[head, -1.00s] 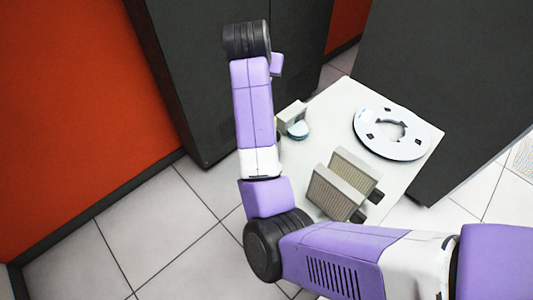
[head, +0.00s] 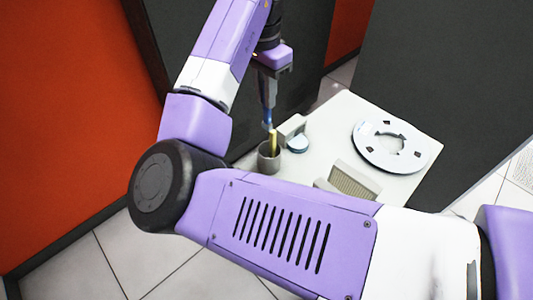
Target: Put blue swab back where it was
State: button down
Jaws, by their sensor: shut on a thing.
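My gripper (head: 268,98) points down at the left side of the white table and is shut on the blue swab (head: 267,123), which shows as a small blue piece below the fingers. The swab is over a grey cup (head: 268,162) that stands at the table's left edge. A yellow stick (head: 273,140) stands up out of the cup. I cannot tell whether the swab's lower end is inside the cup or just above it.
A white ring-shaped reel (head: 391,145) lies at the right. A ribbed beige block (head: 352,182) stands near the front, partly hidden by my arm. Dark cabinets stand behind.

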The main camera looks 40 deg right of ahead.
aim_at(265, 123)
notch_tip(265, 123, down, 18)
jog(key=shift+r+p, duration=0.2)
jog(key=shift+p, duration=0.2)
jog(key=c, duration=1.4)
grip_release()
jog(key=shift+r, duration=0.15)
jog(key=r, duration=0.4)
jog(key=r+b, duration=0.1)
jog(key=r, duration=0.6)
jog(key=shift+a+r, duration=0.3)
jog(key=shift+r, duration=0.1)
